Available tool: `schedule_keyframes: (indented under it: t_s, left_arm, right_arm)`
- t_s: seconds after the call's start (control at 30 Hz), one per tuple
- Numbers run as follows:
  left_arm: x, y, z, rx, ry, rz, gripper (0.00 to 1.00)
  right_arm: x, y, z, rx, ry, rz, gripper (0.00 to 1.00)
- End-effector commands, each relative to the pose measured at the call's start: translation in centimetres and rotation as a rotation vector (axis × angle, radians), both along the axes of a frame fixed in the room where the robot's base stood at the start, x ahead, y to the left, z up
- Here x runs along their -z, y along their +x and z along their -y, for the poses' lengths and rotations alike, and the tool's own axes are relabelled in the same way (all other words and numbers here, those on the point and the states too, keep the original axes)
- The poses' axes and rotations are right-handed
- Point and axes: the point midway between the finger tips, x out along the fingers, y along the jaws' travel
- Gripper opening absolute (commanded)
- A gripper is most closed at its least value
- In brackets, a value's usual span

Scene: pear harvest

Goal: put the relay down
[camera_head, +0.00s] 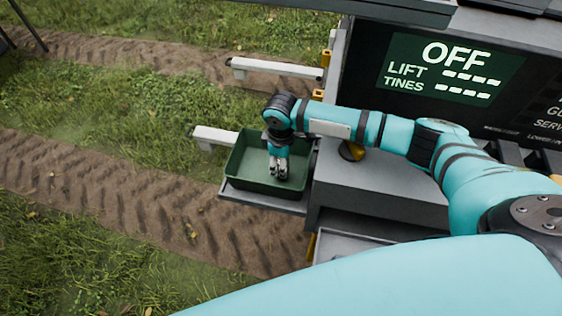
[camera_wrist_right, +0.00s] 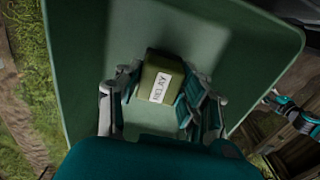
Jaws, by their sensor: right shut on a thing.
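The relay (camera_wrist_right: 160,77) is a small olive-green block with a white label reading "RELAY", seen in the right wrist view. My right gripper (camera_wrist_right: 157,95) is shut on it, with a finger on each side. In the head view my right gripper (camera_head: 279,172) points down inside a green tray (camera_head: 238,166). The tray's floor (camera_wrist_right: 204,35) also fills much of the wrist view behind the relay. In the head view the relay is too small or hidden to make out. I cannot tell whether it touches the tray floor.
The tray rests on a grey ledge (camera_head: 262,202) beside a grey machine body (camera_head: 375,193). A screen (camera_head: 453,70) reads "OFF" and "LIFT TINES". Pale bars (camera_head: 278,68) stick out to the left. Grass and rutted dirt tracks (camera_head: 120,190) lie beyond.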

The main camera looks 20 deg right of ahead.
Motion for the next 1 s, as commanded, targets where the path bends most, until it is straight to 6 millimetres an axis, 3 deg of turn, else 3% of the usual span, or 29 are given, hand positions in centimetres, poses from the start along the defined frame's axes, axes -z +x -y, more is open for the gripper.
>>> schedule_keyframes:
  t_s: [0.37, 0.4, 0.57, 0.87, 1.0]
  left_arm:
    - [0.0, 0.0, 0.3, 0.001, -0.004, -0.001, 0.42]
    - [0.0, 0.0, 0.3, 0.001, -0.004, -0.001, 0.42]
    - [0.0, 0.0, 0.3, 0.001, -0.004, -0.001, 0.42]
    - [0.0, 0.0, 0.3, 0.000, -0.003, 0.000, 0.42]
    - [0.1, 0.0, 0.3, -0.001, -0.003, 0.000, 0.42]
  right_arm:
    - [0.9, 0.0, 0.0, 0.001, -0.001, 0.001, 0.05]
    - [0.9, 0.0, 0.0, 0.001, 0.000, 0.000, 0.42]
    - [0.9, 0.0, 0.0, 0.000, 0.000, 0.000, 0.61]
    - [0.6, 0.0, 0.0, 0.000, 0.000, 0.001, 0.61]
    - [-0.9, 0.1, 0.0, -0.001, 0.002, 0.005, 0.61]
